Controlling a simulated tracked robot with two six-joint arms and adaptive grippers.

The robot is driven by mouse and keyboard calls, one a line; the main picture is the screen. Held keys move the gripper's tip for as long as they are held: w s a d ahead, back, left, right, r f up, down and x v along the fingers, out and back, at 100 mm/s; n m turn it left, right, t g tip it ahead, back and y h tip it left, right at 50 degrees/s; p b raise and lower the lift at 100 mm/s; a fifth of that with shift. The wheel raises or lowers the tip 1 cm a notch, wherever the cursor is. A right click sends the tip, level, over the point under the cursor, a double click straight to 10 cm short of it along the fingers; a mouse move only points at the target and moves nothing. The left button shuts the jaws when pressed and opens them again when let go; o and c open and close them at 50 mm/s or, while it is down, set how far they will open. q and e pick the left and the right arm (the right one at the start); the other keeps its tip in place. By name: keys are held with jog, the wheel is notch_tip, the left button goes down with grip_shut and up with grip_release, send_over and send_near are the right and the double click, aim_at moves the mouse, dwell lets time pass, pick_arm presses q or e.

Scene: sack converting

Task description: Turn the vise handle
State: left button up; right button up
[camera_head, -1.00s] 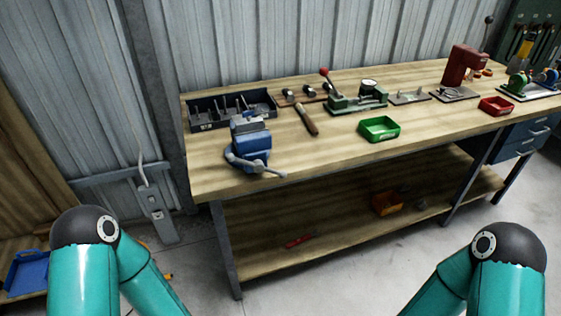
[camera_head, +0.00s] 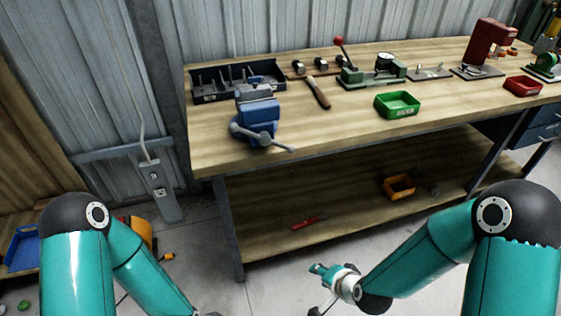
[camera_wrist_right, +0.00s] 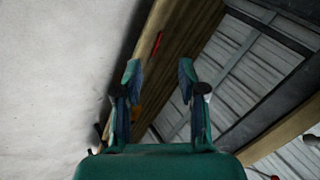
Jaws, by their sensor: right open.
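The blue vise (camera_head: 257,108) stands at the front left edge of the workbench in the head view. Its grey handle (camera_head: 278,145) is a thin bar on the front, slanting down to the right past the bench edge. My right gripper (camera_wrist_right: 160,75) is open and empty in the right wrist view, its two fingers apart.
The wooden workbench (camera_head: 330,140) has a lower shelf with an orange bin (camera_head: 399,187) and a red tool (camera_head: 309,222). Behind the vise is a dark tool tray (camera_head: 238,82). A hammer (camera_head: 318,93) and a green bin (camera_head: 397,104) lie to the right. Bare floor lies in front.

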jog(key=w+a+r+m+t+b, duration=0.3)
jog(key=w+r+m+t+b, duration=0.2)
jog(key=w+r, duration=0.2)
jog(key=m+t+y+b, duration=0.2)
jog(key=m+t+b, duration=0.35)
jog(key=m, duration=0.25)
send_near(279, 146)
pick_arm(q)
notch_tip(279, 146, down, 10)
jog(key=p, duration=0.3)
pick_arm(e)
jog(key=shift+t, duration=0.25)
jog(key=x, duration=0.9)
jog(key=shift+a+f, duration=0.15)
pick_arm(q)
jog(key=shift+r, duration=0.1)
pick_arm(e)
jog(key=shift+c, duration=0.3)
grip_shut()
